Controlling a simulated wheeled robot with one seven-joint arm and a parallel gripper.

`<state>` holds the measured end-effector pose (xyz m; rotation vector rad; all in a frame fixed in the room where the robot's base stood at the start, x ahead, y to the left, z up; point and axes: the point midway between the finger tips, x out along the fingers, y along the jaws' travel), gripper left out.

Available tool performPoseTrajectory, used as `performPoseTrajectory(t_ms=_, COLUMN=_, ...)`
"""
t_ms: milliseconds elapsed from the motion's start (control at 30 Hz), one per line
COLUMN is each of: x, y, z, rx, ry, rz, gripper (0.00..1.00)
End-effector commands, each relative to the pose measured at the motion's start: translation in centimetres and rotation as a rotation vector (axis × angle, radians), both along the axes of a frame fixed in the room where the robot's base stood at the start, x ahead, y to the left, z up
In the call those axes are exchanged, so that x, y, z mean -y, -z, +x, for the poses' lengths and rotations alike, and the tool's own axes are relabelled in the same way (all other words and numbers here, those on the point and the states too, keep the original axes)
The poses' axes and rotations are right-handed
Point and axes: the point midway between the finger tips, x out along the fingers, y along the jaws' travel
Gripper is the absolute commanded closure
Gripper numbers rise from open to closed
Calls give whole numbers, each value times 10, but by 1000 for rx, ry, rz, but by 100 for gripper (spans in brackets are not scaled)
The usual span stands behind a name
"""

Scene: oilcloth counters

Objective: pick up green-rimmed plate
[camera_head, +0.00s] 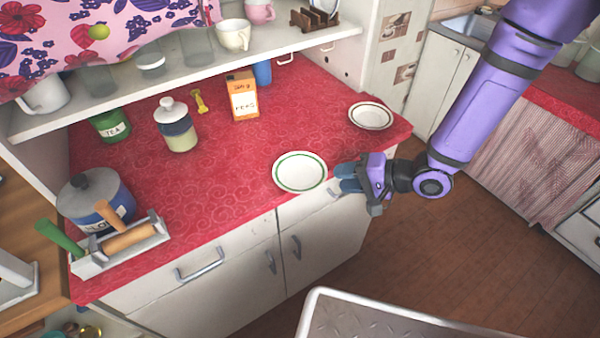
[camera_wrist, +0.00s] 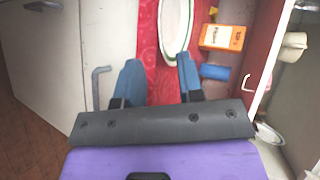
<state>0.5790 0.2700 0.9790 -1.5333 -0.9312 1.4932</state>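The green-rimmed plate (camera_head: 300,171) lies flat and empty on the red counter, near its front edge. My gripper (camera_head: 346,178) is just to the right of the plate, over the counter's front edge, with its fingers pointing toward the plate. In the wrist view, my gripper (camera_wrist: 158,70) has its two blue fingers spread apart with nothing between them. The plate (camera_wrist: 175,28) shows ahead of the right finger, partly cut off by the top of the frame. I cannot tell whether a finger touches it.
A second, dark-rimmed plate (camera_head: 371,116) lies behind on the right. An orange box (camera_head: 242,97), a lidded jar (camera_head: 177,126), a green tea tin (camera_head: 110,127) and a rolling-pin holder (camera_head: 122,247) stand farther left. A shelf (camera_head: 200,68) overhangs the back. The counter left of the plate is clear.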

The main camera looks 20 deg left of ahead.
Motion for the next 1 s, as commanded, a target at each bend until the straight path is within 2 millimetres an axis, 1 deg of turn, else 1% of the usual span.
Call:
performPoseTrajectory(t_ms=100, x=-14, y=7, z=2, rx=1, ry=-4, rz=1, gripper=65)
performPoseTrajectory(t_ms=300, x=-33, y=16, z=4, rx=0, ry=-2, rz=0, gripper=65)
performPoseTrajectory(t_ms=400, x=-37, y=17, z=4, rx=1, ry=-2, rz=0, gripper=65)
performPoseTrajectory(t_ms=633, x=-37, y=18, z=5, rx=1, ry=0, rz=0, gripper=65)
performPoseTrajectory(t_ms=667, x=-37, y=18, z=5, rx=1, ry=0, rz=0, gripper=68)
performPoseTrajectory(t_ms=700, x=-37, y=18, z=5, rx=1, ry=0, rz=0, gripper=77)
performPoseTrajectory(t_ms=767, x=-37, y=18, z=5, rx=1, ry=0, rz=0, gripper=91)
performPoseTrajectory(t_ms=800, x=-37, y=18, z=5, rx=1, ry=0, rz=0, gripper=100)
performPoseTrajectory(t_ms=1000, x=-37, y=18, z=5, rx=1, ry=0, rz=0, gripper=100)
